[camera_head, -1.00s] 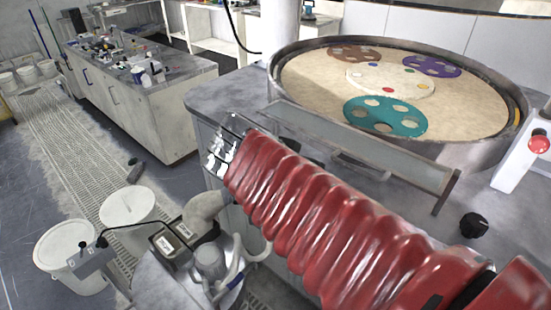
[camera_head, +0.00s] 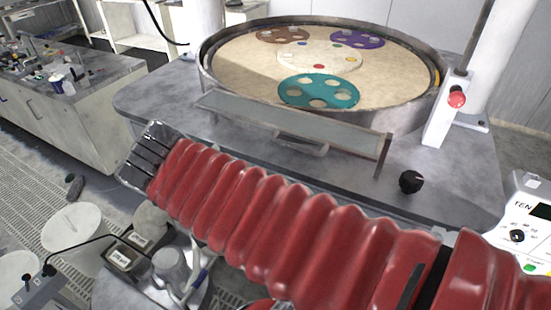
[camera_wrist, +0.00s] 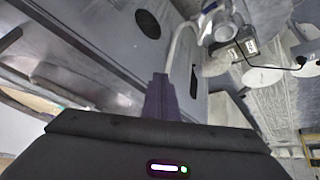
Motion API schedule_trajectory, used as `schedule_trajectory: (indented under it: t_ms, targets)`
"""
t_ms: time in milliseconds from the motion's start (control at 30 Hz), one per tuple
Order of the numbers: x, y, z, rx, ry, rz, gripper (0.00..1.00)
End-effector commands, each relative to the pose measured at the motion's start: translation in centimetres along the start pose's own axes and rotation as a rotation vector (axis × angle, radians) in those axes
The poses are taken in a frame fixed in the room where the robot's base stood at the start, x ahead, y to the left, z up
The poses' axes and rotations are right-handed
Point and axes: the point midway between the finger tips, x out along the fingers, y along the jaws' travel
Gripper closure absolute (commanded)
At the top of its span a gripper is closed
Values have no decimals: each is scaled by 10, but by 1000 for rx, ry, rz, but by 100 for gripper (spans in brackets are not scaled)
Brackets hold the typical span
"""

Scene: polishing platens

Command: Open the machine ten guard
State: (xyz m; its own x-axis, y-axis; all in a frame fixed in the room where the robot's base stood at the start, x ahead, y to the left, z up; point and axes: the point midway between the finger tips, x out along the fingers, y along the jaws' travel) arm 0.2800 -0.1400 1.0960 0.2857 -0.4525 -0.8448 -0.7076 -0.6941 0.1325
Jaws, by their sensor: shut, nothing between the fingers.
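Machine ten has a label reading TEN on its white control panel (camera_head: 525,225) at the right edge of the head view. A long, pale see-through guard panel (camera_head: 250,115) in a metal frame runs along the front of the round basin (camera_head: 415,118). A bar handle (camera_head: 303,145) sits at its lower front edge. My gripper shows in the wrist view (camera_wrist: 160,98) as dark fingers, shut and empty, away from the guard handle. In the head view my red-sleeved arm crosses in front of the machine, and I cannot make out the fingertips there.
Inside the basin are teal (camera_head: 318,91), brown (camera_head: 283,35) and purple (camera_head: 356,38) discs. A black knob (camera_head: 411,181) and a red button (camera_head: 456,98) are at the right. White buckets (camera_head: 72,228) stand lower left; a bench (camera_head: 95,110) stands behind.

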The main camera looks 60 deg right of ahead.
Motion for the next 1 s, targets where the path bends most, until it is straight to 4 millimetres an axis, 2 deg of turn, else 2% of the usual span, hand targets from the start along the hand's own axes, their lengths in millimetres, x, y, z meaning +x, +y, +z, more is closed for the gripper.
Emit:
schedule_trajectory:
  t_ms: [300,500,667,1000]
  targets:
    - [-23,-70,45,-380,-42,-300,100]
    - [-42,-102,66,-563,-18,-454,100]
    - [-48,-112,72,-622,-4,-503,100]
    - [-48,-112,72,-627,-3,-505,100]
